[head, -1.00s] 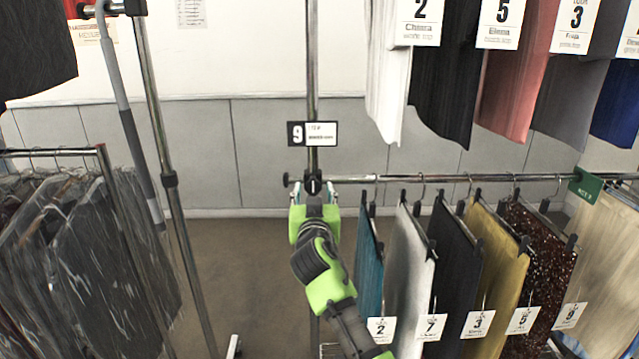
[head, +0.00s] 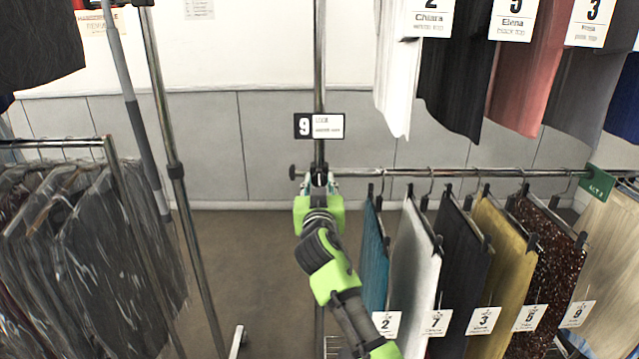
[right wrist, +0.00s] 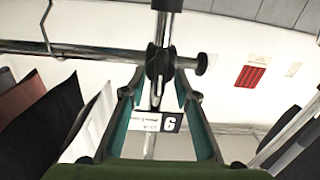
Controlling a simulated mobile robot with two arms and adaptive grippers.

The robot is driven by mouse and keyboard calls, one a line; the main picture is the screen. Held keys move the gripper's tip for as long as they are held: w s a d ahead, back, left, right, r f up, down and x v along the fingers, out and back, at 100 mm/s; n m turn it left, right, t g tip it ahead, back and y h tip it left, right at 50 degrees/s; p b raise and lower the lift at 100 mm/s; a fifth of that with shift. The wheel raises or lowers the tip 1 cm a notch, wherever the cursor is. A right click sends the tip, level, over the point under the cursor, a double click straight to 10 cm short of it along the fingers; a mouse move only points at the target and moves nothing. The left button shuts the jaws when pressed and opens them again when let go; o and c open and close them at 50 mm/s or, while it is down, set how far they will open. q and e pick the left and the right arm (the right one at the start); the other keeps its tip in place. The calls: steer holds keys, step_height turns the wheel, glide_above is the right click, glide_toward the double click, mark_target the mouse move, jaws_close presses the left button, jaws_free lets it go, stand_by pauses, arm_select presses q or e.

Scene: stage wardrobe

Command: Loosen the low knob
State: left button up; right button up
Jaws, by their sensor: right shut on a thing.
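The low knob (head: 319,178) is a dark round piece on the front of the joint where the upright chrome post (head: 320,90) meets the low rail (head: 460,172). My right gripper (head: 319,185), with a green body, is shut on it, and its fingers hide much of the knob in the head view. In the right wrist view the dark knob (right wrist: 158,66) lies between the tips of my right gripper (right wrist: 160,76). A smaller dark end piece (head: 293,172) sticks out left of the post. My left gripper is not in view.
A number 9 sign (head: 319,126) is on the post just above the joint. Numbered hanging clothes (head: 413,260) crowd the low rail close right of my arm. More clothes hang above right. A rack of dark covered clothes (head: 95,250) stands left. Bare floor (head: 250,270) lies between.

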steer(key=n, duration=0.4)
steer(key=shift+a+n+p, duration=0.1)
steer(key=shift+n+p, duration=0.2)
steer(key=n+p, duration=0.1)
steer(key=n, duration=0.3)
steer(key=shift+a, duration=0.1)
steer(key=n+p, duration=0.2)
steer(key=n, duration=0.3)
steer(key=shift+a+f, duration=0.1)
steer(key=shift+f+n+p, duration=0.1)
steer(key=shift+n+p, duration=0.6)
steer(key=shift+n, duration=1.2)
steer(key=o, duration=1.1)
steer(key=shift+w, duration=0.1)
steer(key=shift+c, duration=0.2)
steer(key=shift+f, duration=0.15)
